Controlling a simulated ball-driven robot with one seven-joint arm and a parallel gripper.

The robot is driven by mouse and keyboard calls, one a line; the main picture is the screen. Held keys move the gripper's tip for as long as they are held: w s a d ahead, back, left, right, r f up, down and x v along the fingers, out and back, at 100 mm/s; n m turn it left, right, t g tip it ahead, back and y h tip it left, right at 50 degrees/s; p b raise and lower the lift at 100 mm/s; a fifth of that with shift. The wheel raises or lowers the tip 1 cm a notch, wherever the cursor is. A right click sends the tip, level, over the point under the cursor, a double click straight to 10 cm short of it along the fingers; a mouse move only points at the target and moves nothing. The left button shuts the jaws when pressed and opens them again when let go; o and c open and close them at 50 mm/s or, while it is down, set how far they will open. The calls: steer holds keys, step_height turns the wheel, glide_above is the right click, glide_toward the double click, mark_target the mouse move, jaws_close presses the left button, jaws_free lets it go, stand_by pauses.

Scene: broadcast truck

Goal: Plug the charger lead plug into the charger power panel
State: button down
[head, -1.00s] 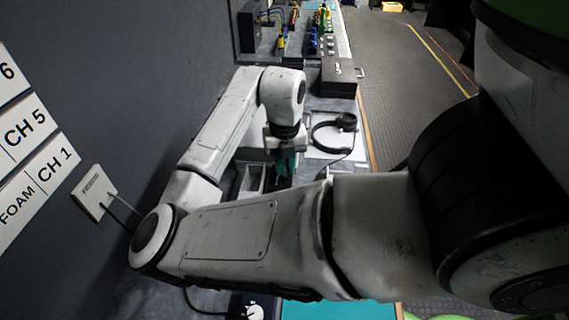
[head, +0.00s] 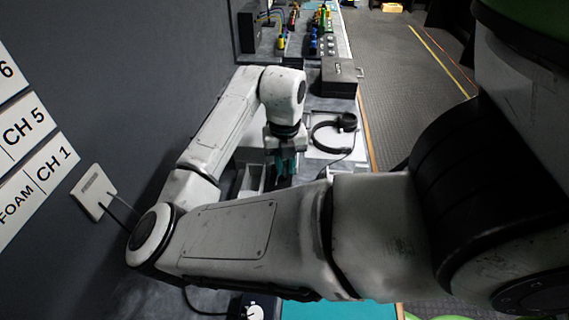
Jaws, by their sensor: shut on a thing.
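My gripper (head: 285,170), with teal fingers, points down over the desk beside a grey open-topped tray (head: 250,178). It is shut on a small dark thing, most likely the charger lead plug, but my forearm hides the fingertips and most of what they hold. I cannot make out the charger power panel for certain. A white wall plate (head: 94,191) with dark leads running from it is on the left wall, and the leads pass behind my arm's elbow.
Black headphones (head: 335,132) lie on a white sheet right of my gripper. A black case (head: 339,77) stands farther back, with coloured connectors (head: 315,35) beyond. A teal mat (head: 335,313) is in front. The floor aisle (head: 415,75) on the right is clear.

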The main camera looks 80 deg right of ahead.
mark_target(285, 163)
steer(key=shift+f+b, duration=0.95)
steer(key=shift+f, duration=0.25)
steer(key=c, duration=1)
jaws_free()
steer(key=shift+r, duration=0.1)
step_height(285, 163, up, 11)
steer(key=shift+f, duration=0.1)
